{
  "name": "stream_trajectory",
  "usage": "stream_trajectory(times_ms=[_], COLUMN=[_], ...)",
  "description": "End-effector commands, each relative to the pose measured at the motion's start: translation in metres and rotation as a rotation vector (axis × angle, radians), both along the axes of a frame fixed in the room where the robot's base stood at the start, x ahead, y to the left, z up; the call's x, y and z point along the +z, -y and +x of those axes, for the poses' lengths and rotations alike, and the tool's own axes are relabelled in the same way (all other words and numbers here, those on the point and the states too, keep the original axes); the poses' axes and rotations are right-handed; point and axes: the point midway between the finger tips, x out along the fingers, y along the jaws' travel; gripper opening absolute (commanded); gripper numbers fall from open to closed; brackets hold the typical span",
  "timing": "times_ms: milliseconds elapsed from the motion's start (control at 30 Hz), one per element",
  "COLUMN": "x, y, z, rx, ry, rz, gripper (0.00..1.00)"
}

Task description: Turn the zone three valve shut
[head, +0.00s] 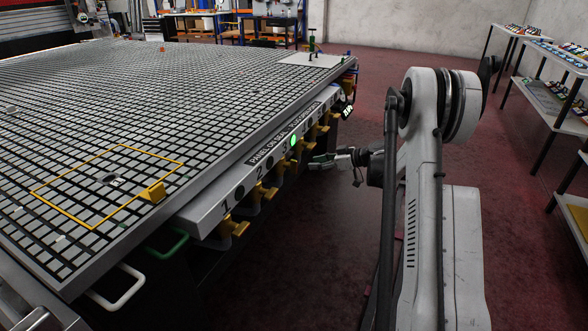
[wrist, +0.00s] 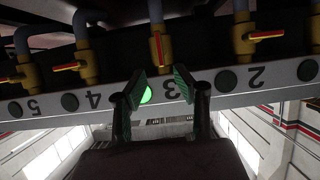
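The zone three valve (wrist: 157,47) is a yellow body with a red handle on a grey pipe, upside down in the wrist view above the label 3. Its handle stands in line with the pipe, while the neighbouring handles lie crosswise. A green lamp (wrist: 146,95) glows beside the 3; it also glows in the head view (head: 293,140). My gripper (wrist: 160,80) is open and empty, its two green-padded fingers spread on either side of the valve's line, apart from the handle. In the head view my gripper (head: 324,161) is just right of the valve row.
The zone two valve (wrist: 245,38) and zone four valve (wrist: 86,62) flank it closely, their lamps dark. The numbered panel (wrist: 220,92) runs along the table edge. The grid table (head: 110,110) is on the left. Open floor (head: 310,240) lies between table and arm; shelves (head: 545,105) stand right.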

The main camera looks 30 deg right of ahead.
Motion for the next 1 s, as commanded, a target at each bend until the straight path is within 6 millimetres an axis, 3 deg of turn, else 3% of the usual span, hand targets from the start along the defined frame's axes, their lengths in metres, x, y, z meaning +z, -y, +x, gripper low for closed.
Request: stream_trajectory(times_ms=[500,1000], x=[-0.034,-0.037], y=[-0.049,-0.056], z=[0.063,0.072], rx=[0.001,-0.001], ry=[0.0,0.0], rz=[0.0,0.0], gripper=[0.29,0.26])
